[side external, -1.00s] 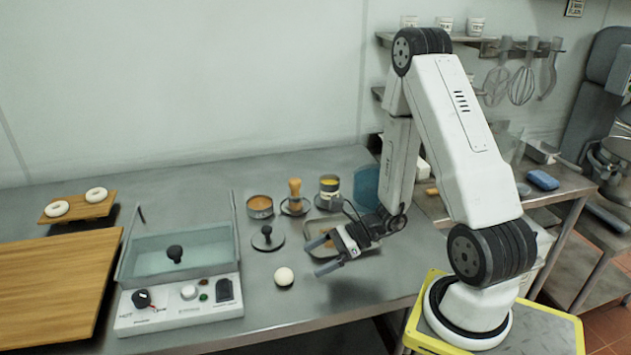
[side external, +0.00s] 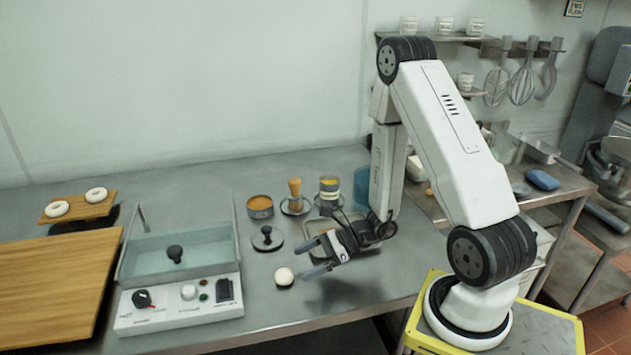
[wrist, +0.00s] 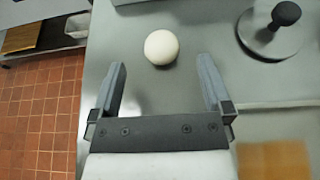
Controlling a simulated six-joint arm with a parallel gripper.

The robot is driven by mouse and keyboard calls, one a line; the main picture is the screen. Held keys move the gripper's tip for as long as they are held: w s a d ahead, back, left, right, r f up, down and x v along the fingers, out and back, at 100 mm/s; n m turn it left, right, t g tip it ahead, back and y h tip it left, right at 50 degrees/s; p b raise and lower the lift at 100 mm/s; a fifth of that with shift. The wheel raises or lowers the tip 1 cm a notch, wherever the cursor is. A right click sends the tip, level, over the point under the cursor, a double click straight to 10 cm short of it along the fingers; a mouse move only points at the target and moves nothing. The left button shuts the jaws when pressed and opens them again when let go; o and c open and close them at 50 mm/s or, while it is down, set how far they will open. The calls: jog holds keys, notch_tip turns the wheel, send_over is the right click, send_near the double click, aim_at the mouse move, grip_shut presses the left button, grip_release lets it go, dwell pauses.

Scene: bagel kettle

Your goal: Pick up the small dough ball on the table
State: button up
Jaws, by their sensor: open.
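The small dough ball (side external: 284,276) is round and pale. It sits on the steel table in front of the black-knobbed lid, right of the kettle's control panel. My gripper (side external: 305,259) is open and empty, just right of the ball. One fingertip shows close to the ball's right side; I cannot tell whether they touch there. In the wrist view the ball (wrist: 161,47) lies ahead of the fingertips, roughly centred between the two spread fingers of my gripper (wrist: 163,72). A small gap shows between the ball and the fingers.
The lid (side external: 266,239) with a black knob lies behind the ball. The kettle (side external: 180,255) with its control panel stands to the left. The table's front edge (side external: 290,327) is near; the front strip is clear.

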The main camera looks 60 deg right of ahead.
aim_at(291, 270)
jog(key=shift+f+x, duration=0.2)
jog(key=shift+x, duration=2.4)
jog(key=c, duration=1.2)
jog(key=shift+r, duration=0.1)
jog(key=shift+r, duration=4.9)
